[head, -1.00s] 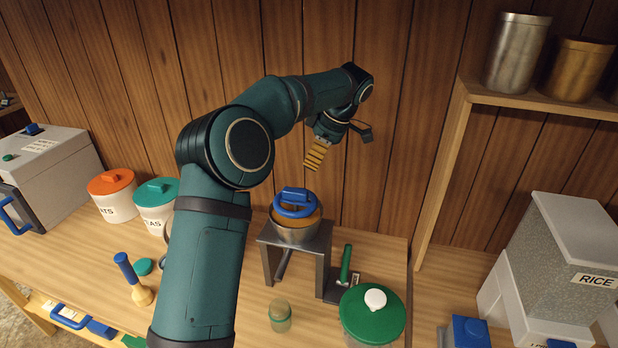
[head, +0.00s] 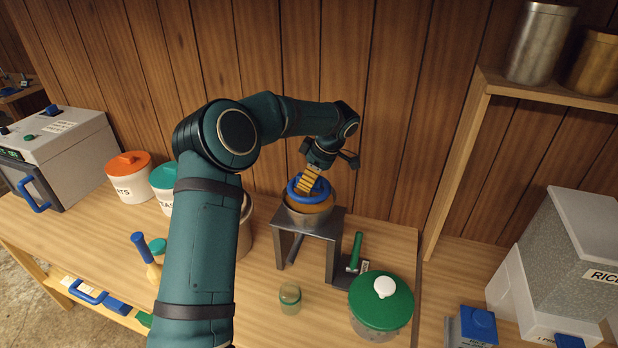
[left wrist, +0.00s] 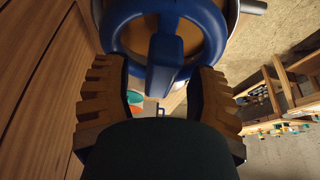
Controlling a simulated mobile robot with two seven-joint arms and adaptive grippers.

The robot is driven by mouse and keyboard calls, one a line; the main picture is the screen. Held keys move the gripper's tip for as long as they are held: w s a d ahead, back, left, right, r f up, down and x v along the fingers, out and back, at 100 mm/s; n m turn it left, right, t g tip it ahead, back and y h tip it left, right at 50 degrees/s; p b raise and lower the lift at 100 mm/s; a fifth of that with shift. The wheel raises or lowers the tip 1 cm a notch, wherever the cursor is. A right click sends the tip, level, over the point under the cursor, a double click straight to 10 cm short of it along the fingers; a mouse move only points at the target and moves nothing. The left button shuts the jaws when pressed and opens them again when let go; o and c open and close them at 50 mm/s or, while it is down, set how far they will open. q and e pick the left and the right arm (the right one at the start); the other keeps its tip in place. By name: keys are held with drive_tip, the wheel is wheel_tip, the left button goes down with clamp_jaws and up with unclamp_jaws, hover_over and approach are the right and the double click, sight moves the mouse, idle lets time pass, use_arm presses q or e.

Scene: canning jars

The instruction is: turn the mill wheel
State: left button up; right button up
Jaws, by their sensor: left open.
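The mill wheel is a blue ring with a crossbar (head: 296,189) on top of an orange-brown and steel bowl (head: 308,214), which sits on a dark metal stand (head: 336,226). My left gripper (head: 311,180) is at the wheel from above and hides part of it. In the left wrist view the blue wheel (left wrist: 166,62) fills the top middle, and its crossbar lies between my two open, ribbed fingers (left wrist: 160,105). I cannot tell whether either finger touches it. My right gripper is not in view.
A green-lidded jar (head: 381,303) and a small glass jar (head: 290,298) stand in front of the stand. A green-handled tool (head: 355,252) is at its right. Canisters (head: 129,178) and a grey machine (head: 60,150) are at the left. A shelf post (head: 456,165) rises at the right.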

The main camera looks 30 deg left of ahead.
use_arm(q)
drive_tip(key=shift+f, duration=0.25)
clamp_jaws()
